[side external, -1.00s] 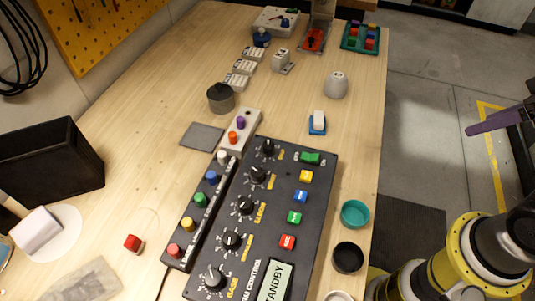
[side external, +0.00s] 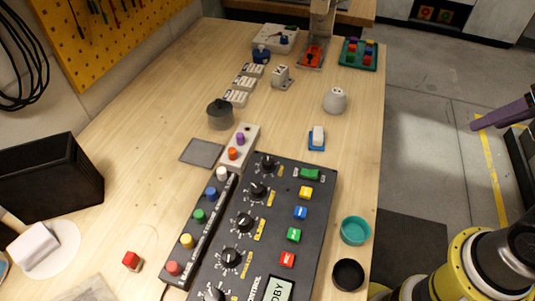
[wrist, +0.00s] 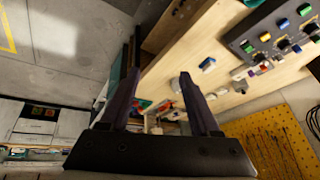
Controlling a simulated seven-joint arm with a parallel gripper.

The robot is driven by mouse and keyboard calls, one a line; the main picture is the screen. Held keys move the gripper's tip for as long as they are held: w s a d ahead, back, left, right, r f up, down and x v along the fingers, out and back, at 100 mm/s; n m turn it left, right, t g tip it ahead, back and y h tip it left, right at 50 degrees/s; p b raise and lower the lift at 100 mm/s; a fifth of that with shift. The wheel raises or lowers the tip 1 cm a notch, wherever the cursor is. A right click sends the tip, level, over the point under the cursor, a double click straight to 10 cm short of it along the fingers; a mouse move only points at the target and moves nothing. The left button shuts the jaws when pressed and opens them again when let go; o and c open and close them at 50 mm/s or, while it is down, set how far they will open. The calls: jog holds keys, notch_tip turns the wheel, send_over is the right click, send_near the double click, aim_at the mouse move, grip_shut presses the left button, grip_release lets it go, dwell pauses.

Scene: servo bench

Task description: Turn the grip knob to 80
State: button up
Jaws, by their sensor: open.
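A black control panel (side external: 292,185) lies on the bench in the side view, with a column of black dial knobs. Knobs show at the far end (side external: 267,164), below it (side external: 259,191), then (side external: 245,221), (side external: 231,257), and one cut by the bottom edge (side external: 213,294). The yellow labels are too small to read, so I cannot tell which is the grip knob. The panel also shows at the wrist view's upper right (wrist: 262,30). My gripper (wrist: 160,52) is open and empty, its purple fingers apart. In the side view one finger (side external: 503,113) shows at the right edge, off the bench, far from the panel.
A strip of coloured buttons (side external: 204,228) lies along the panel's left. A teal bowl (side external: 355,231) and a black bowl (side external: 348,274) stand to its right. A grey pot (side external: 220,115) and a white-and-blue switch (side external: 317,139) stand beyond.

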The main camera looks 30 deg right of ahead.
jog(key=w+a+r+m+g, duration=0.1)
jog(key=w+a+r+m, duration=0.25)
jog(key=w+r, duration=0.45)
jog(key=n+g, duration=0.3)
jog(key=g, duration=0.1)
send_over(268, 161)
notch_tip(268, 161, down, 9)
notch_tip(268, 161, down, 14)
jog(key=shift+r, duration=0.25)
grip_shut()
